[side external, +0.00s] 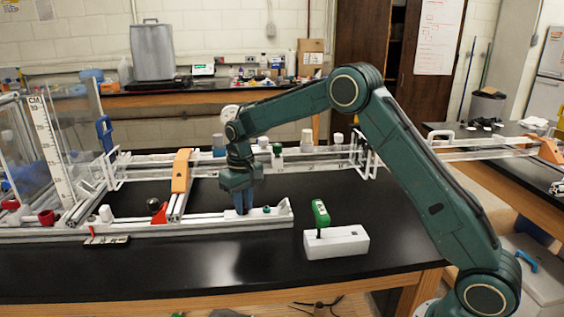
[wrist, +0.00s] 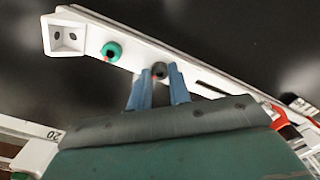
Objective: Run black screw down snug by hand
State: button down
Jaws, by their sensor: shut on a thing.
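My gripper (side external: 243,208) points straight down over the white rail of the frame (side external: 225,217). In the wrist view, the blue fingers of my gripper (wrist: 160,82) are closed around the black screw (wrist: 159,69), a dark round head on the white rail (wrist: 205,88). The fingers hide part of the screw, and its thread and seating are out of sight. In the side view the fingers cover it. A green-collared screw (wrist: 111,51) sits apart from my fingers on the same rail; it also shows in the side view (side external: 266,209).
A white block (side external: 337,243) holds a green-handled driver (side external: 321,214) to the right. An orange bracket (side external: 181,172) stands left of my gripper. A white corner bracket (wrist: 65,37) ends the rail.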

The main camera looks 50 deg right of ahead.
aim_at(245, 212)
jog(key=shift+r, duration=0.1)
dwell(0.3)
jog(key=c, duration=1.3)
grip_release()
jog(key=shift+r, duration=6.9)
